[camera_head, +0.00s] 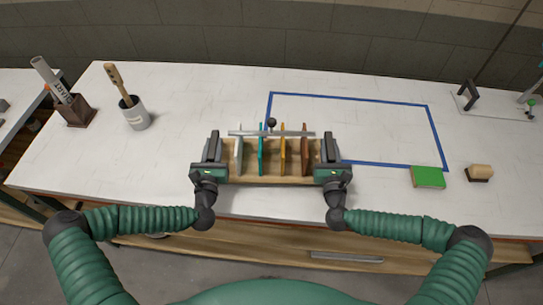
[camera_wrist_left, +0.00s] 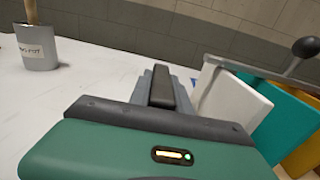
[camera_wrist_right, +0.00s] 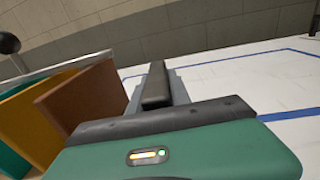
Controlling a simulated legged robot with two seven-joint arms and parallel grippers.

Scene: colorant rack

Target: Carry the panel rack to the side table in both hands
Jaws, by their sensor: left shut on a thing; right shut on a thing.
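The panel rack (camera_head: 272,179) is a wooden tray with upright white, teal, yellow and brown panels and a grey bar with a black knob across the top. It is at the front middle of the white table, partly over the blue outline's left edge in the head view. My left gripper (camera_head: 214,150) is shut on the rack's left end. My right gripper (camera_head: 330,152) is shut on its right end. The left wrist view shows the white panel (camera_wrist_left: 232,103) and teal panel. The right wrist view shows the brown panel (camera_wrist_right: 85,98). The rack's underside is hidden.
The white worktable (camera_head: 180,95) has a blue taped rectangle (camera_head: 350,98). A green block (camera_head: 427,177) and a wooden-topped brush (camera_head: 479,173) lie right. A grey cup (camera_head: 135,115) and a brown holder (camera_head: 75,110) with a rolled chart stand left. Another table (camera_head: 22,88) is at far left.

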